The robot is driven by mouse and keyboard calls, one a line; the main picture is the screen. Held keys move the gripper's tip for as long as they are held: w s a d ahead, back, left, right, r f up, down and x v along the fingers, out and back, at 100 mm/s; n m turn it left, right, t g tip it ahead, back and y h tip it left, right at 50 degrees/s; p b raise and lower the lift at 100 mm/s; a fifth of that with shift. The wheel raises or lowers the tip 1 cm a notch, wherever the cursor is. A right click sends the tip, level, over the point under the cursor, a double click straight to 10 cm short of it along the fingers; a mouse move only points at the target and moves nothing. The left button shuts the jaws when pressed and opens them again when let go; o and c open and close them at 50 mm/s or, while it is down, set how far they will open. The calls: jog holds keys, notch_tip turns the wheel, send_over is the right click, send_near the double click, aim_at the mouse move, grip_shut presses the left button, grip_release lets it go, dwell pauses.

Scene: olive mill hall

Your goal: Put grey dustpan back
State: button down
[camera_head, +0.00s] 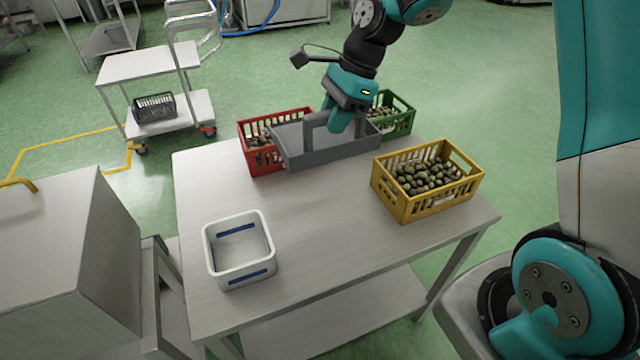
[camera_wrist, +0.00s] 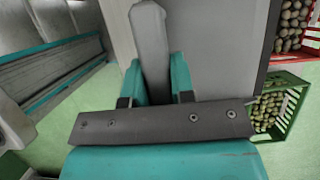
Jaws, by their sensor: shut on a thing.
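The grey dustpan (camera_head: 325,156) is a wide, shallow pan at the far side of the table, in front of parts of the red and green crates in the head view. My gripper (camera_head: 338,124) comes down from above and is shut on its grey handle. In the wrist view the handle (camera_wrist: 151,45) runs between the two teal fingers, with a broad grey face of the pan (camera_wrist: 215,45) beside it. I cannot tell whether the pan touches the table or is held above it.
The steel table (camera_head: 310,225) carries a red crate (camera_head: 245,135), a green crate (camera_head: 408,117) and a yellow crate (camera_head: 408,211), all with olives. An empty white bin (camera_head: 227,275) stands front left. The table's middle is clear. A trolley (camera_head: 149,63) stands behind left.

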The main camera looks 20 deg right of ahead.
notch_tip(320, 180, down, 20)
jog(key=shift+p, duration=1.2)
jog(key=shift+f, duration=0.1)
jog(key=c, duration=1)
grip_release()
jog(key=shift+o, duration=0.2)
